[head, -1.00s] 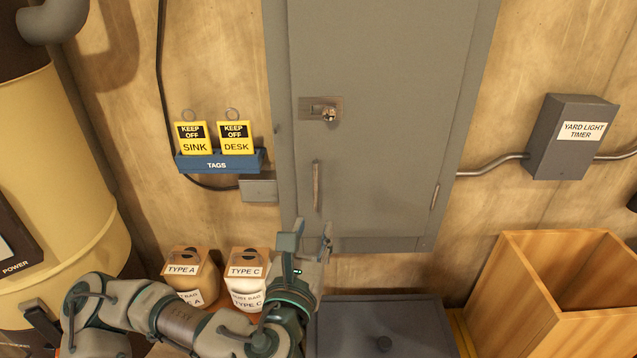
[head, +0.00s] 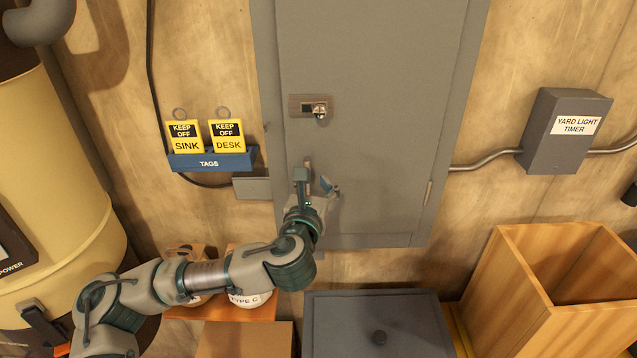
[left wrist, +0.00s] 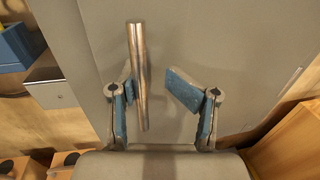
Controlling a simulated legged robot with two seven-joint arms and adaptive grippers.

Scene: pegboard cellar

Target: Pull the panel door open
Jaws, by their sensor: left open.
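The grey panel door (head: 375,110) stands closed in its frame on the wall. A latch (head: 312,107) with a metal knob sits at its upper left. The vertical bar handle (head: 307,164) is below the latch, mostly hidden by my left gripper (head: 314,182) in the head view. In the left wrist view the metal handle (left wrist: 138,70) stands between the fingers of my left gripper (left wrist: 150,88), closer to the left finger. The fingers are open; I cannot tell whether one touches the handle. My right gripper is not in view.
A blue tags holder (head: 212,161) with two yellow tags hangs left of the door. A dark grey box (head: 345,325) and an open wooden crate (head: 510,290) stand below. Labelled jars (head: 247,299) are under my left arm. A timer box (head: 566,130) is at right.

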